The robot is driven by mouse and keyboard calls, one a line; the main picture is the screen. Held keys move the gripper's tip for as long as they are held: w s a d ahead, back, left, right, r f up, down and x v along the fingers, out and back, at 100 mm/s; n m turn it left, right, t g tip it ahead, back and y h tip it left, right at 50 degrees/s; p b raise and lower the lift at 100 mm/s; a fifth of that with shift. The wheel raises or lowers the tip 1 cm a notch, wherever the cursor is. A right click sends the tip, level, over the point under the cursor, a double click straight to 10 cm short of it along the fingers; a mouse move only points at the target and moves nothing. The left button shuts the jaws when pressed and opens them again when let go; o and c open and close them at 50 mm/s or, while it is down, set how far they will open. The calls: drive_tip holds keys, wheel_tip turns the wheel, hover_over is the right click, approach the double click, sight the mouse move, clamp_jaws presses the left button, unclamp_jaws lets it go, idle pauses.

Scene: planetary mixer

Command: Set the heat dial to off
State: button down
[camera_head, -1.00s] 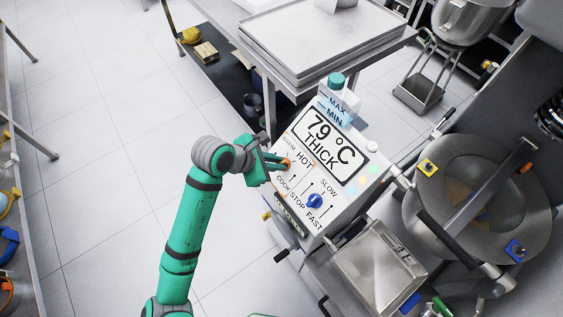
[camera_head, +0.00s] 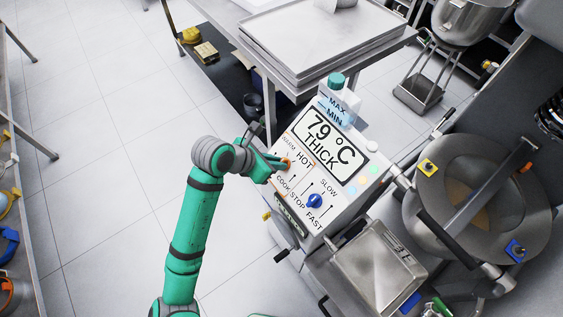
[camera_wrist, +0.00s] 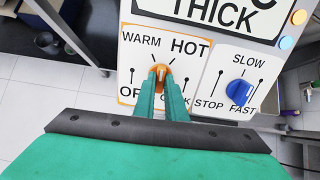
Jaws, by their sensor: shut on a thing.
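The orange heat dial (camera_wrist: 161,72) is on the mixer's white control panel, among the labels WARM, HOT, COOK and a partly hidden OFF. It also shows in the head view (camera_head: 287,162). My gripper (camera_wrist: 161,82) is shut on the dial, with one green finger on each side. In the head view my gripper (camera_head: 276,163) reaches the panel from the left. The fingers hide the lower part of the dial, so I cannot tell exactly which label it points to. The display (camera_head: 323,145) reads 79 °C and THICK.
A blue speed dial (camera_wrist: 240,92) with SLOW, FAST and STOP labels sits right of the heat dial. A bottle (camera_head: 338,101) with a green cap stands behind the display. The mixing bowl (camera_head: 470,215) is at the right. Open tiled floor lies left of my arm.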

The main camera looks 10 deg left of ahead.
drive_tip(key=n, duration=0.2)
drive_tip(key=shift+n, duration=0.4)
drive_tip(key=shift+w+d+r+n, duration=0.1)
drive_tip(key=shift+w+r+n, duration=0.1)
drive_tip(key=shift+n, duration=0.5)
drive_tip(key=shift+s, duration=0.1)
drive_tip(key=shift+s+f, duration=0.1)
drive_tip(key=shift+f, duration=0.05)
drive_tip(key=c, duration=1.7)
unclamp_jaws()
drive_tip(key=shift+s, duration=0.1)
drive_tip(key=v, duration=0.7)
